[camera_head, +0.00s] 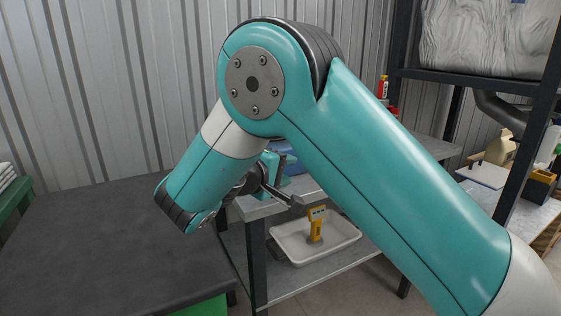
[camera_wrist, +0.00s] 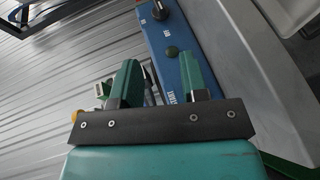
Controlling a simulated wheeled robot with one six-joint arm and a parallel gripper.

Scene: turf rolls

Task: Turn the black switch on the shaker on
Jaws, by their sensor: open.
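The shaker shows as a blue panel (camera_wrist: 161,37) in the wrist view, running from the top edge down behind my gripper. The black switch (camera_wrist: 158,8) is a round knob at the top of that panel, partly cut by the picture edge, with small white markings below it. A dark green round button (camera_wrist: 172,51) lies nearer. My gripper (camera_wrist: 160,60) is open, its two green fingers apart with nothing between them, and the knob lies beyond the fingertips. In the head view my gripper (camera_head: 278,180) is mostly behind my arm, beside a blue patch, probably the shaker (camera_head: 283,155).
A grey metal bench (camera_head: 255,211) stands behind my arm. A white tray (camera_head: 340,236) with a yellow tool (camera_head: 316,226) sits on its lower shelf. A dark table (camera_head: 90,245) at left is clear. Shelving (camera_head: 475,77) stands at right.

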